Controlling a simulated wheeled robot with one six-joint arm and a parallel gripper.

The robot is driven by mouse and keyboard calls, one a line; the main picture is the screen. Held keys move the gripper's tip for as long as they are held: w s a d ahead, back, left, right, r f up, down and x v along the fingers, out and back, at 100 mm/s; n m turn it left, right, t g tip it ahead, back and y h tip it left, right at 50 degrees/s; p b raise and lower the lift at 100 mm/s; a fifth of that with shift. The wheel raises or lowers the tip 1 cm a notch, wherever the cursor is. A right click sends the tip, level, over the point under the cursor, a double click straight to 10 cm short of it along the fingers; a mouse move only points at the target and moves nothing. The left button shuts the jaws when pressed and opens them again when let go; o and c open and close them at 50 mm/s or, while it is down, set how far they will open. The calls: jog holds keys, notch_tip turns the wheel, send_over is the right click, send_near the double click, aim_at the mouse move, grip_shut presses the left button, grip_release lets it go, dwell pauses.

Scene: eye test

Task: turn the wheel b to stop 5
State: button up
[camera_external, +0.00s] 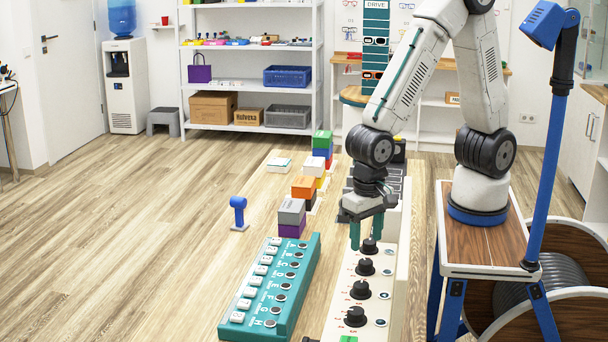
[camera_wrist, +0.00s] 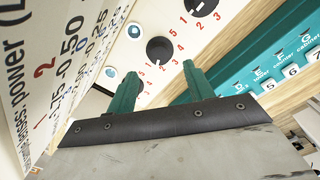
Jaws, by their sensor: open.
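A pale panel (camera_external: 340,300) carries a row of black wheels: one below my gripper (camera_external: 370,246), then a second wheel (camera_external: 365,268), a third wheel (camera_external: 360,290) and a fourth wheel (camera_external: 355,317) nearer the camera. I cannot read which is wheel b. My gripper (camera_external: 366,232) points down with its green fingers apart, over the farthest of these wheels. In the wrist view, a black wheel (camera_wrist: 160,50) with red numbers around it shows between and just beyond the open fingertips (camera_wrist: 160,74). Another wheel (camera_wrist: 204,5) is at the top edge. The wheels' pointer settings are too small to read.
A teal panel (camera_external: 308,270) with lettered buttons and white keys lies left of the wheels. Stacked coloured blocks (camera_external: 303,187) and a blue knob-topped post (camera_external: 238,208) stand farther back. A white upright board with printed numbers (camera_wrist: 45,75) rises close beside the gripper.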

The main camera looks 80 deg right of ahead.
aim_at(365, 261)
jog(key=shift+r, duration=0.95)
jog(key=m, duration=0.3)
jog(key=shift+m, duration=0.3)
jog(key=m, duration=0.3)
jog(key=shift+f, duration=0.1)
jog(key=shift+m, duration=0.3)
notch_tip(365, 261, down, 8)
jog(key=shift+s+r, duration=0.1)
jog(key=c, duration=1)
